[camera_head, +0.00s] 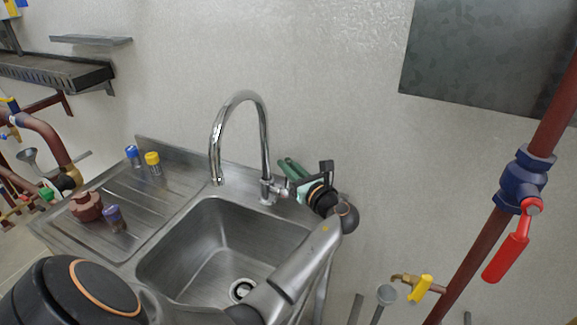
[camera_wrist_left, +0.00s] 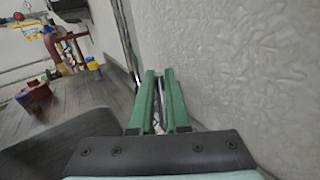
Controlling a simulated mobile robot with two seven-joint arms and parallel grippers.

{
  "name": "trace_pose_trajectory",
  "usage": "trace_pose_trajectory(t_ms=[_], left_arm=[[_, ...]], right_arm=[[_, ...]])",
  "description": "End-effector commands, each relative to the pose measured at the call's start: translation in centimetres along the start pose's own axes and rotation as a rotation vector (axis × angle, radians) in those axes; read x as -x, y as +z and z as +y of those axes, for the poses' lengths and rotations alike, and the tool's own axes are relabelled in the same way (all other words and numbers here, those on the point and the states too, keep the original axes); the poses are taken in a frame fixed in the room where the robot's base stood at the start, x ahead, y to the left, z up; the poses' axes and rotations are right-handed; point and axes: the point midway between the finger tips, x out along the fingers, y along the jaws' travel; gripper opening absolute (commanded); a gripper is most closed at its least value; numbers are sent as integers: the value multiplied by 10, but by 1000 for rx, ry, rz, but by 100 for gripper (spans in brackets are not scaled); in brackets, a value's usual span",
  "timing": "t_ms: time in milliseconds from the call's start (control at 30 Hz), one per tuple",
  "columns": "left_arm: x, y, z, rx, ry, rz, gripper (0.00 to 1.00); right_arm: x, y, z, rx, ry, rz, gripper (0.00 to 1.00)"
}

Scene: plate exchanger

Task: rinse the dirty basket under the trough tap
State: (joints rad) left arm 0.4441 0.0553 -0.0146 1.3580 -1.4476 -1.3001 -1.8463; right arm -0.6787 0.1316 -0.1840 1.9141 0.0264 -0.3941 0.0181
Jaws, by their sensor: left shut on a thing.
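The steel trough (camera_head: 205,238) has a tall curved tap (camera_head: 240,97) at its back edge. I see no water stream below the spout. My left gripper (camera_head: 288,169) is at the tap's base, beside its side handle (camera_head: 281,187). Its green fingers (camera_wrist_left: 159,100) are close together in the left wrist view, with a thin metal piece between them, seemingly the tap's handle. On the drainboard are a small cylinder with a purple top (camera_head: 114,218), one with a blue top (camera_head: 132,155) and one with a yellow top (camera_head: 153,162). I cannot tell which is the dirty basket. My right gripper is out of view.
A red-brown housing (camera_head: 86,207) stands on the ribbed drainboard (camera_head: 165,200) left of the basin. The wall is close behind the tap. A red pipe with a blue valve (camera_head: 524,180) and red lever (camera_head: 508,250) runs at the right. The basin is empty.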

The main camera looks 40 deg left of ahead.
Motion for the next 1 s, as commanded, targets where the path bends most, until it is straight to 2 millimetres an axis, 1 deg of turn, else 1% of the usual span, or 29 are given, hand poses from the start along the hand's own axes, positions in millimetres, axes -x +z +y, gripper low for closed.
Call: trace_pose_trajectory(t_ms=[533,800,1000], left_arm=[[0,0,0,3,1,-3,0],[6,-2,10,103,4,-72,0],[6,-1,11,110,4,-76,0]], right_arm=[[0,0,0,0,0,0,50],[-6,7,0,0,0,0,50],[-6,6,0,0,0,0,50]])
